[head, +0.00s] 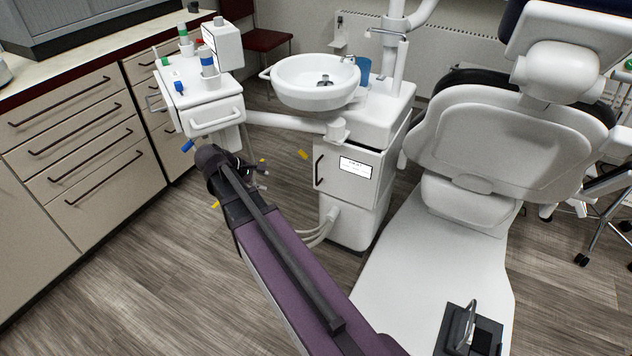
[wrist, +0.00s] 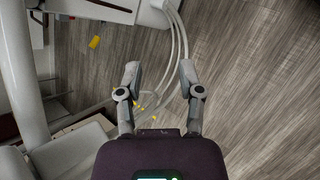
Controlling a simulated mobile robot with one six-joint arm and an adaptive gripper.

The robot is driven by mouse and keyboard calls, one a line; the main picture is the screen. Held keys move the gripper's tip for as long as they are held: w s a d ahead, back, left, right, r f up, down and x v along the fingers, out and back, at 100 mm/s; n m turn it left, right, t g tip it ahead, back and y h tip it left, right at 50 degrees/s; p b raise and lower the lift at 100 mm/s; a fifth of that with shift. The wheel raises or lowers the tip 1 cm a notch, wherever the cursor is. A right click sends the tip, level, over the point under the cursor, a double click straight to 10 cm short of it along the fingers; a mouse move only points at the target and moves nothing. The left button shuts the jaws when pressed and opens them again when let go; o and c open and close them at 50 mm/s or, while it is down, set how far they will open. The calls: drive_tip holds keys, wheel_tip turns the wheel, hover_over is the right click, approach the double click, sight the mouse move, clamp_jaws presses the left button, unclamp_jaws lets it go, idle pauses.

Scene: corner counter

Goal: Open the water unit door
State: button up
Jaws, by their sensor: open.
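The water unit door (head: 352,187) is a white panel on the cabinet under the basin, with a label on it. It looks shut. Its dark vertical handle (head: 319,169) is at the door's left edge. My gripper (head: 262,175) is left of the handle, apart from it, with nothing between its fingers. In the wrist view, my gripper (wrist: 160,72) shows two spread fingers above the floor and pale hoses. A white part with a dark bar shows at that view's top edge; I cannot tell surely whether it is the handle.
The white basin (head: 315,82) is above the door. A white instrument unit (head: 205,105) stands behind my gripper. The dental chair (head: 430,270) is at the right, beige drawers (head: 75,140) at the left. Hoses (head: 320,232) hang below the door. A yellow piece (wrist: 94,41) shows over the floor.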

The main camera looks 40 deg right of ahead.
drive_tip(key=w+d+f+n+g+h+b, duration=0.1)
drive_tip(key=w+d+f+n+h+b, duration=0.3)
drive_tip(key=b, duration=0.9)
drive_tip(key=w+d+f+n+g+h+b, duration=0.1)
drive_tip(key=w+d+f+n+h+b, duration=0.3)
drive_tip(key=d+f+b, duration=0.4)
wheel_tip(320, 180, down, 3)
drive_tip(key=w+h+b, duration=0.1)
drive_tip(key=b, duration=0.5)
drive_tip(key=shift+w+d+g, duration=0.3)
drive_tip(key=shift+d, duration=0.05)
drive_tip(key=shift+d+f, duration=0.1)
hover_over(317, 185)
drive_tip(key=shift+w+d, duration=0.1)
drive_tip(key=shift+w, duration=0.1)
clamp_jaws()
